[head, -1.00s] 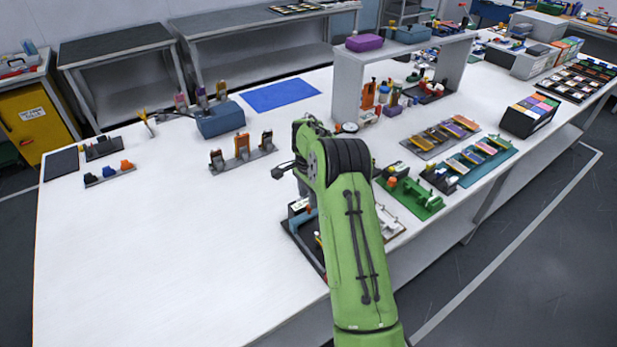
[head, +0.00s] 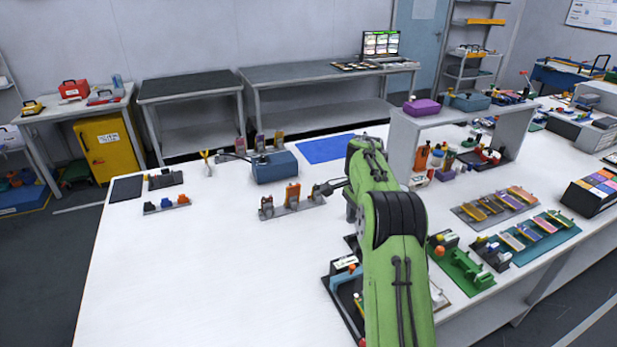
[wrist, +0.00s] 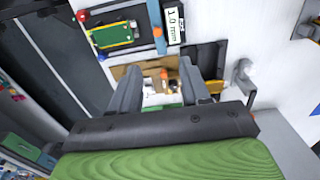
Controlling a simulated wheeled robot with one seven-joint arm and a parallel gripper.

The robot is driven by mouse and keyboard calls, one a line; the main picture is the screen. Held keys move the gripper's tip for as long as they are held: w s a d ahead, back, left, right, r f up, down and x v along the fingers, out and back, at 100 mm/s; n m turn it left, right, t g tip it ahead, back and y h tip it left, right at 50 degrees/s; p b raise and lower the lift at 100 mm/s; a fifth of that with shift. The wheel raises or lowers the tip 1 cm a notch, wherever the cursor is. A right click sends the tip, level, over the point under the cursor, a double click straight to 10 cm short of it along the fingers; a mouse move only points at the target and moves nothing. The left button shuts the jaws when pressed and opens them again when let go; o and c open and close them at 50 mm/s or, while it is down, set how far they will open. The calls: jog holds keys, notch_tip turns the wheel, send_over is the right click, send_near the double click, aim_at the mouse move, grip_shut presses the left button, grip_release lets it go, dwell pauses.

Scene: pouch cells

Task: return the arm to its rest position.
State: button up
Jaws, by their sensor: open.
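My green arm (head: 395,250) rises from the bottom of the head view and bends at the elbow, over the near edge of the white table (head: 190,280). My gripper is hidden behind the arm in that view. In the wrist view my gripper (wrist: 162,84) shows its two grey fingers spread apart, with nothing seen held between them. Beyond the fingertips is a dark fixture with a brown part (wrist: 130,73) and small orange and white pieces. I cannot tell how far below the fingers it is.
A green plate (wrist: 112,36) and a "10 mm" label (wrist: 175,20) lie near the gripper. In the head view, a row of upright clamps (head: 292,197) stands left of the arm and a green fixture (head: 460,268) right of it. The table's left front is clear.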

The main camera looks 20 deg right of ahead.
jog(key=s+a+r+n+t+h, duration=0.1)
jog(key=s+a+r+n+t, duration=0.2)
jog(key=s+a+r+n, duration=0.75)
jog(key=s+a+n+t, duration=0.1)
jog(key=s+a+n, duration=0.1)
jog(key=s, duration=0.5)
jog(key=s+a+n, duration=0.2)
jog(key=s+a, duration=0.2)
jog(key=s, duration=0.3)
jog(key=s+a+n+t+y, duration=0.1)
jog(key=s+a+n, duration=0.2)
jog(key=s, duration=0.4)
jog(key=shift+s+a+r+t, duration=0.15)
jog(key=shift+a+r+t, duration=0.05)
jog(key=shift+t, duration=0.1)
